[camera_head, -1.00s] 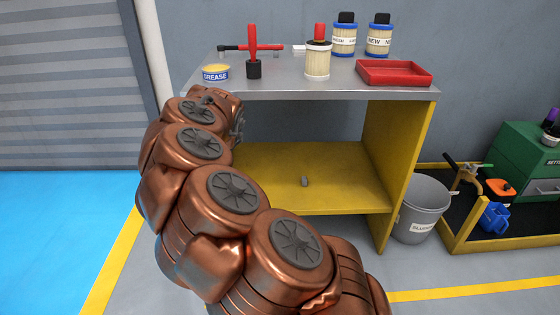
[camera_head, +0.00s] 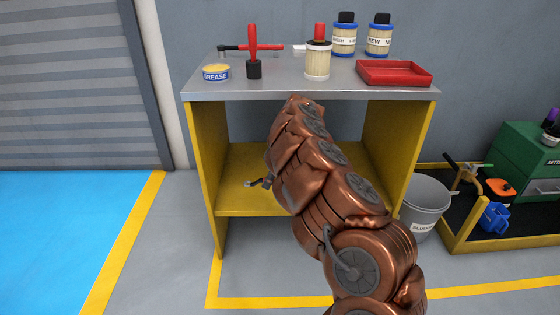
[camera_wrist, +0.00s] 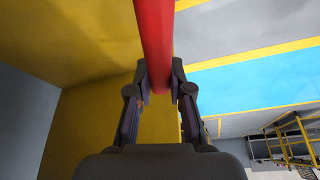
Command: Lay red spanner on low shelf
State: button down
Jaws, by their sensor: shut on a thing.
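The red spanner shows in the wrist view as a red bar (camera_wrist: 154,40) running up out of the picture. My gripper (camera_wrist: 160,82) is shut on it, with one finger on each side. In the head view my arm reaches into the open front of the yellow bench, and its bulk hides most of the gripper and spanner. A small dark and metallic part (camera_head: 262,183) shows left of the arm, over the low shelf; I cannot tell whether it is gripper or spanner. The low shelf (camera_head: 240,205) is yellow and partly hidden by my arm. Whether the spanner touches it is unclear.
The grey bench top (camera_head: 290,90) overhangs the shelf, with yellow side panels (camera_head: 205,150) left and right. On top stand a grease tin (camera_head: 216,73), a red-handled tool (camera_head: 252,40), several containers and a red tray (camera_head: 395,73). A grey bucket (camera_head: 424,205) stands at right.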

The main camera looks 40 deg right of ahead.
jog(key=d+f+n+y, duration=0.1)
jog(key=d+f+n, duration=0.3)
jog(key=d, duration=1.2)
notch_tip(320, 180, down, 3)
jog(key=shift+s+d+f+g, duration=0.2)
jog(key=shift+g, duration=0.2)
